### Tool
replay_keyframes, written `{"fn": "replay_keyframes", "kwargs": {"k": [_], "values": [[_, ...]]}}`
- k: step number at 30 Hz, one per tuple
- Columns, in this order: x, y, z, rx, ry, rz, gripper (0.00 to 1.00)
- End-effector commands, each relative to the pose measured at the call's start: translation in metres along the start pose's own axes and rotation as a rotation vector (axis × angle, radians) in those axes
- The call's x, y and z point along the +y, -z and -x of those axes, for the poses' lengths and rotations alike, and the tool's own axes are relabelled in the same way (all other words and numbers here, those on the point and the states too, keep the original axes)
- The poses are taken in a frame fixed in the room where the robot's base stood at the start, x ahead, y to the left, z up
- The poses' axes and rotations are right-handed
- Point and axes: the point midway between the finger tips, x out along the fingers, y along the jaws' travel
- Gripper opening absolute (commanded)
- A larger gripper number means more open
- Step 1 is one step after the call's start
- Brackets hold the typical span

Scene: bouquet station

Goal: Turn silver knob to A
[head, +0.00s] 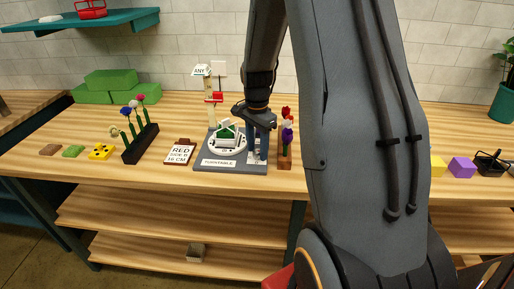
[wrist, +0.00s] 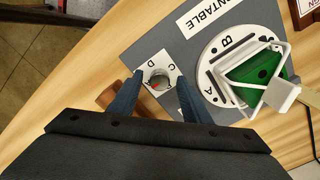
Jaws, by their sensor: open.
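The silver knob (wrist: 158,77) sits on a white plate with letters around it, on the grey turntable base (wrist: 146,46). D and C read clearly on the plate; the letters nearer my gripper are small and partly unclear. A small red mark shows on the knob's near side; its exact heading is hard to tell. My gripper (wrist: 160,80) is open, with one blue finger on each side of the knob. I cannot tell whether either finger touches it. In the head view my gripper (head: 259,148) points down over the base's right side and hides the knob.
A white round turntable (wrist: 236,65) with its own letters carries a green block in a white frame, close beside my gripper. A wooden flower holder (head: 284,162) stands just right of the base. A RED sign (head: 180,153) and a black flower rack (head: 141,145) stand left.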

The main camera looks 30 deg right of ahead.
Motion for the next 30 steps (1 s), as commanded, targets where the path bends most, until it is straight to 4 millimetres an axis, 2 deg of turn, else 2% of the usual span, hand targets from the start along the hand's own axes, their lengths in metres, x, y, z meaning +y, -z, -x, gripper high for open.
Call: {"fn": "replay_keyframes", "kwargs": {"k": [5,19,24,30], "values": [[-0.001,0.0,0.006,0.001,0.002,0.0,0.43],[-0.001,0.0,0.069,0.001,0.003,0.0,0.43],[0.0,0.0,0.078,0.0,0.001,0.0,0.43],[0.0,0.0,0.078,0.0,0.0,0.0,0.43]]}}
